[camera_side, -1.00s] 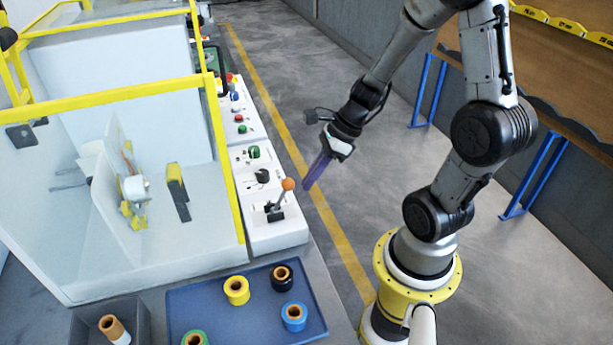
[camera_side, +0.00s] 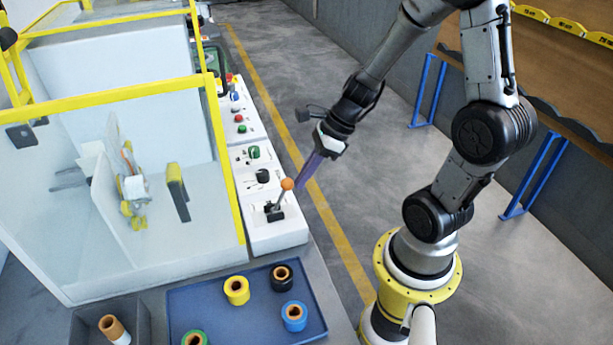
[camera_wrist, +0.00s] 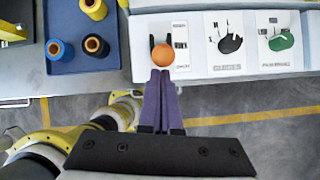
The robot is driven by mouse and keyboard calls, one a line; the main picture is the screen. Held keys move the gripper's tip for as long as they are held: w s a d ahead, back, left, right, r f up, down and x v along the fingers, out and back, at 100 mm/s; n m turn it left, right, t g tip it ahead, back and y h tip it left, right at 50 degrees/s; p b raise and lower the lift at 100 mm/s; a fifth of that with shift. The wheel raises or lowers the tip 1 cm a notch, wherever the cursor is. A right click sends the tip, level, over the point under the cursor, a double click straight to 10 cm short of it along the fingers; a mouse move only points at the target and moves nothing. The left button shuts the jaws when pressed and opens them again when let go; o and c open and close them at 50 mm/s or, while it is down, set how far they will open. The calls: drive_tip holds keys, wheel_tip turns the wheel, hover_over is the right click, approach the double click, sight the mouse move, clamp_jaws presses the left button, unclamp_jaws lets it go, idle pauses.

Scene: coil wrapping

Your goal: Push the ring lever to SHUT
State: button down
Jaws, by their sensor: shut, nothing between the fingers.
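The ring lever, with an orange ball on a grey stem, stands on the white control panel in the side view; its ball (camera_side: 287,184) leans up and to the right of its black base (camera_side: 274,212). In the wrist view the ball (camera_wrist: 162,55) sits just beyond my fingertips. My gripper (camera_side: 301,186) has purple fingers, shut and empty, pointing down close to the right of the ball. In the wrist view the fingertips (camera_wrist: 160,72) appear at the ball's near edge; I cannot tell whether they touch. The label by the lever is too small to read.
A black knob (camera_wrist: 230,38) and a green knob (camera_wrist: 281,38) sit along the panel (camera_side: 285,238). A blue tray (camera_side: 215,301) with several tape rolls lies at the front. A clear guarded cabinet with a yellow frame (camera_side: 230,180) stands left.

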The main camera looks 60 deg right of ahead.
drive_tip(key=shift+r, duration=0.1)
drive_tip(key=shift+w+a+r, duration=0.45)
drive_tip(key=shift+w+a, duration=0.15)
drive_tip(key=w+a+r, duration=0.1)
drive_tip(key=w+a, duration=0.4)
drive_tip(key=shift+w+a, duration=0.35)
drive_tip(key=shift+a, duration=0.1)
idle(0.4)
wheel_tip(320, 180, up, 12)
drive_tip(key=shift+s+a, duration=0.3)
drive_tip(key=shift+a, duration=0.05)
idle(0.3)
